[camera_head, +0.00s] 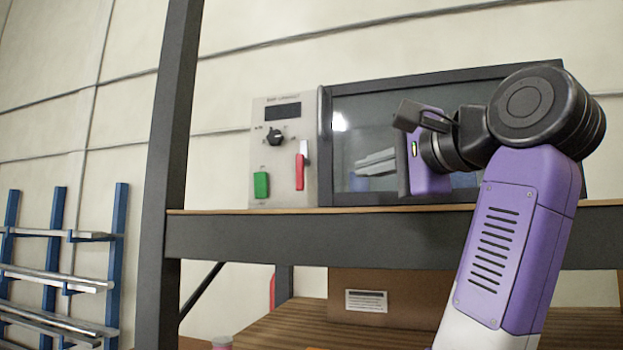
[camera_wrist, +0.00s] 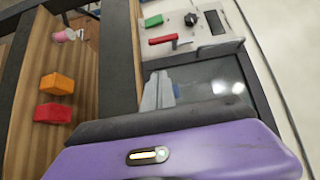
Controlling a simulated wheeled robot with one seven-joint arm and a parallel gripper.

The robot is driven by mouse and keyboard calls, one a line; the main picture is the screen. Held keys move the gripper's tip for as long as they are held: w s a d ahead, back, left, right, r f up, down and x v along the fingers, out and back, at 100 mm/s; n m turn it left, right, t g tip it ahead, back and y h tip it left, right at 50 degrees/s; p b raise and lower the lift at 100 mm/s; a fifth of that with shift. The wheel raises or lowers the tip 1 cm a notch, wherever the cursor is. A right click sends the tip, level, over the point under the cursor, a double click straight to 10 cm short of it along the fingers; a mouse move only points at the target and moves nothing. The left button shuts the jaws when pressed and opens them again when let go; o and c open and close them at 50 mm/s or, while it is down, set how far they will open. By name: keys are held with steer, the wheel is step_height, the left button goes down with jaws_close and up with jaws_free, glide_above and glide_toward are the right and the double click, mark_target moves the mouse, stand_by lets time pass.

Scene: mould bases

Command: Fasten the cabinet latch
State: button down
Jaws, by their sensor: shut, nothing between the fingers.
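A cabinet (camera_head: 324,130) with a dark-framed glass front stands on the shelf. To its left is a pale control panel (camera_head: 270,110). A red lever (camera_head: 300,172) hangs down from a pale mount on the panel, near the cabinet frame's left edge. It also shows in the wrist view (camera_wrist: 163,40). I cannot tell for certain whether this lever is the latch. My gripper (camera_head: 408,117) is shut and empty in front of the glass, right of the lever and apart from it. In the wrist view the fingertips are not clear.
The panel has a black knob (camera_head: 274,137) and a green block-like switch (camera_head: 261,184). A dark upright post (camera_head: 172,130) stands left of the panel. An orange block (camera_wrist: 57,83), a red block (camera_wrist: 52,113) and a pink cup-like item (camera_wrist: 64,36) are on the wooden surface.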

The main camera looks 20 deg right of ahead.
steer(key=shift+w, duration=0.1)
stand_by(0.3)
steer(key=p, duration=0.4)
glide_toward(303, 165)
steer(key=w+d+f, duration=0.3)
steer(key=w, duration=0.1)
steer(key=shift+w+a+r+p, duration=0.1)
steer(key=shift+w+a+p, duration=0.75)
steer(key=shift+w+a, duration=0.6)
steer(key=shift+a, duration=0.1)
steer(key=shift+f, duration=0.25)
